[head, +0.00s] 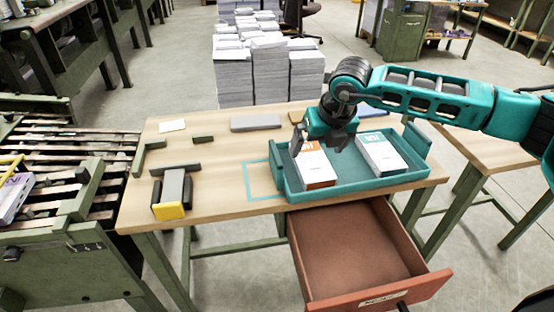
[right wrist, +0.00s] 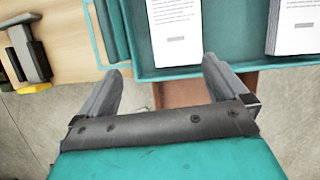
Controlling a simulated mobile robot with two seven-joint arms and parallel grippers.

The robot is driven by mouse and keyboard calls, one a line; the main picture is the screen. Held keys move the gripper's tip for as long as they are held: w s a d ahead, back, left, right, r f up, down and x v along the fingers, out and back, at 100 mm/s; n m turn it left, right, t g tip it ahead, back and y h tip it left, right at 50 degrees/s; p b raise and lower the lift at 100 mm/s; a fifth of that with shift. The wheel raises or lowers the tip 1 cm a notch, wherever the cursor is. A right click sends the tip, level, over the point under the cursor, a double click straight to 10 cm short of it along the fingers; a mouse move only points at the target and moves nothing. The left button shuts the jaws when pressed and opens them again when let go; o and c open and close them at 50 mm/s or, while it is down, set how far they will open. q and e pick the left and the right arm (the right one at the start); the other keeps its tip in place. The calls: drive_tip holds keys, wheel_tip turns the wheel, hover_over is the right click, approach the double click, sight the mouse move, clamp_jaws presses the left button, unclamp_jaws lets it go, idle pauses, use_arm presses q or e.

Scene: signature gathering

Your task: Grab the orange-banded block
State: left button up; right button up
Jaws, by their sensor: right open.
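The orange-banded block (head: 314,172), white with an orange band at its far end, lies in the left part of the teal tray (head: 350,185) on the table. A second white block (head: 381,155) with a grey-teal band lies to its right in the tray. My right gripper (head: 319,143) is open and empty, above the tray near the orange-banded block. In the right wrist view, the white printed face of the left block (right wrist: 176,32) lies just beyond the open right fingers (right wrist: 162,66); its band is out of frame. My left gripper is not in view.
A red-brown drawer (head: 355,250) stands open below the tray. A teal outline (head: 258,182) marks the tabletop left of the tray. A yellow-ended grey tool (head: 171,195) and small green and grey pieces lie further left. Paper stacks (head: 268,75) stand behind the table.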

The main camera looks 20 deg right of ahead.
drive_tip(key=w+d, duration=0.1)
drive_tip(key=d, duration=0.1)
drive_tip(key=h+b, duration=0.1)
hover_over(313, 161)
drive_tip(key=s, duration=0.2)
drive_tip(key=f, duration=0.6)
drive_tip(key=shift+s+a, duration=0.2)
drive_tip(key=shift+a, duration=0.2)
drive_tip(key=x, duration=0.5)
drive_tip(key=shift+w+d+f+b, duration=0.15)
drive_tip(key=shift+w+b, duration=0.1)
drive_tip(key=shift+b, duration=0.15)
drive_tip(key=c, duration=0.8)
drive_tip(key=shift+r, duration=0.2)
drive_tip(key=shift+c, duration=0.2)
